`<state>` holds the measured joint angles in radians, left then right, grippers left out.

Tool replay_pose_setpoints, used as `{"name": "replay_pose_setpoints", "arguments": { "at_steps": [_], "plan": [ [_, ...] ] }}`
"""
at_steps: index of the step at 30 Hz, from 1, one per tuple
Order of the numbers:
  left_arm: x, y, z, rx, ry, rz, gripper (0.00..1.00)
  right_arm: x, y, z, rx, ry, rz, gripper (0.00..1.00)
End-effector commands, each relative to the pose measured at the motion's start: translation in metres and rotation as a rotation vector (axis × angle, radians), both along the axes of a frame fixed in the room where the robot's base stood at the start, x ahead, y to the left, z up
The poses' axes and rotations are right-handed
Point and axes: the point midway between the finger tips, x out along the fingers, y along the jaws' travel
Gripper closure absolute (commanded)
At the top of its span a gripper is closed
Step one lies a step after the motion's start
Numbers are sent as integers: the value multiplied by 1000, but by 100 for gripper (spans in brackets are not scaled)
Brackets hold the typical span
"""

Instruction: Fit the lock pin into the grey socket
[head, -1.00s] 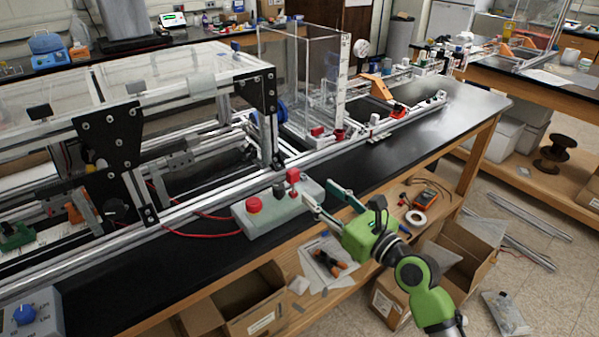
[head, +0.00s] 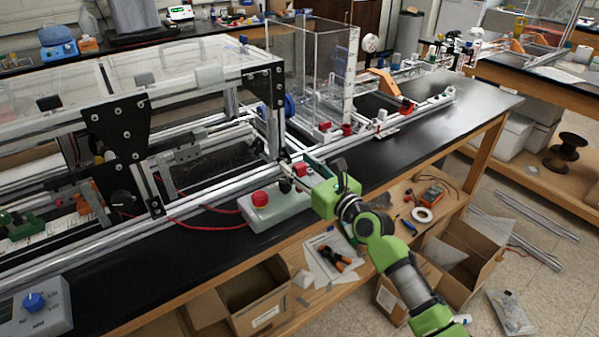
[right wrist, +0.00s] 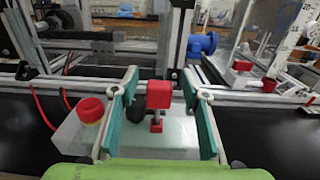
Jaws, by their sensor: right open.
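A red block on a short grey stem, which looks like the lock pin (right wrist: 165,92), stands upright at the grey control box; its red top also shows in the head view (head: 301,169). My right gripper (head: 297,174) is open. In the right wrist view its green-padded fingers stand on either side of the red block, with gaps on both sides. A dark round knob or collar (right wrist: 134,105) sits just left of the stem. I cannot tell which part is the grey socket. My left gripper is not in view.
The pale grey control box (head: 279,209) carries a red button (head: 260,198) with red cables. The aluminium extrusion frame (right wrist: 65,86) runs close behind it. The black bench top (head: 440,133) is clear to the right. Open cardboard boxes (head: 268,312) stand below.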

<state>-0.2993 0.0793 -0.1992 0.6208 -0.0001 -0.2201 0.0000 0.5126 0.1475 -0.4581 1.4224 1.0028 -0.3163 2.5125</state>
Motion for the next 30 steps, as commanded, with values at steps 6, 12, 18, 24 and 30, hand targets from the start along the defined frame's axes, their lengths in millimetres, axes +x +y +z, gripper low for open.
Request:
{"name": "replay_pose_setpoints", "arguments": {
  "at_steps": [6,12,18,24,30],
  "plan": [
    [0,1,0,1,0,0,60,1,1,0,1,1,0,58],
    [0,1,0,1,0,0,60,1,0,0,1,1,0,100],
    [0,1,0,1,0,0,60,1,0,0,1,1,0,100],
    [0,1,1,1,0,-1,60,1,1,5,3,0,0,100],
    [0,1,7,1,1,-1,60,0,1,26,7,-3,0,100]
  ]
}}
